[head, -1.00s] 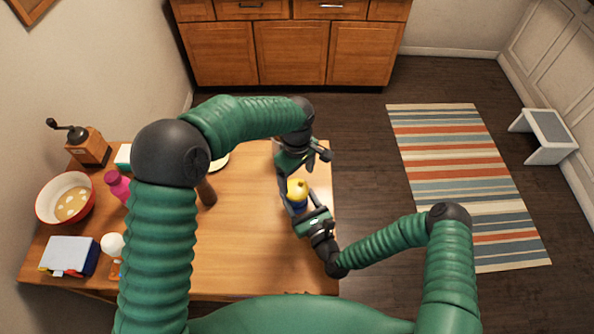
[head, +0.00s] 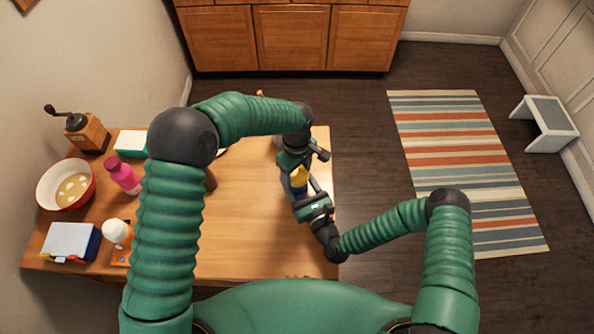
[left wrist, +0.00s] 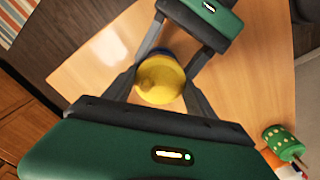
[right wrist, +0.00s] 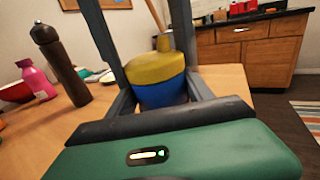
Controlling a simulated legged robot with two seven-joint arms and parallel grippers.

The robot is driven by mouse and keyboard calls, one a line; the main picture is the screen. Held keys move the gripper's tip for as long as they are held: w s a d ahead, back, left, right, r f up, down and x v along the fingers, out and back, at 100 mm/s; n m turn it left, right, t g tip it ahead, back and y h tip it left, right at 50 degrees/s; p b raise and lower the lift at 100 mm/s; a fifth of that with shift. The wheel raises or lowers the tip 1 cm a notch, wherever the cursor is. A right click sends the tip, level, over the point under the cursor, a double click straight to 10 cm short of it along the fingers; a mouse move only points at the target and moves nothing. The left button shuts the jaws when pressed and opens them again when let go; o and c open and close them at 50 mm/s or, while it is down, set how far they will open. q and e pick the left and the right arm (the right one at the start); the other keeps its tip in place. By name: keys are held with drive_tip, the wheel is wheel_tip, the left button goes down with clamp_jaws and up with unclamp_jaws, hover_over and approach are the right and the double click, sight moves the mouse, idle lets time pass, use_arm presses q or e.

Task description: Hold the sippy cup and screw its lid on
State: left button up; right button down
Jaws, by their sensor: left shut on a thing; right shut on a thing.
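The sippy cup has a blue body (right wrist: 163,94) and a yellow lid (right wrist: 155,68) with a spout. It is upright near the table's right edge. My right gripper (head: 307,193) is shut on the blue body from the near side, its fingers on either side. My left gripper (head: 296,166) comes from above and is shut on the yellow lid, which also shows between its fingers in the left wrist view (left wrist: 160,80). The lid sits on top of the body; whether it is fully seated or threaded cannot be told. The fingertips' contacts are partly hidden.
The wooden table (head: 245,220) is clear left of the cup. The floor lies beyond the right edge.

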use_arm(q)
drive_tip(key=c, duration=0.6)
drive_tip(key=m, duration=0.4)
drive_tip(key=shift+w+m, duration=0.1)
drive_tip(key=shift+m, duration=0.3)
drive_tip(key=m, duration=1.2)
drive_tip(key=shift+m, duration=0.4)
use_arm(e)
drive_tip(key=shift+s, duration=0.1)
use_arm(q)
drive_tip(key=m, duration=0.3)
drive_tip(key=shift+d, duration=0.1)
drive_tip(key=m, duration=0.5)
drive_tip(key=shift+w, duration=0.1)
use_arm(e)
drive_tip(key=shift+a, duration=0.1)
use_arm(q)
drive_tip(key=o, duration=1.7)
drive_tip(key=shift+c, duration=0.2)
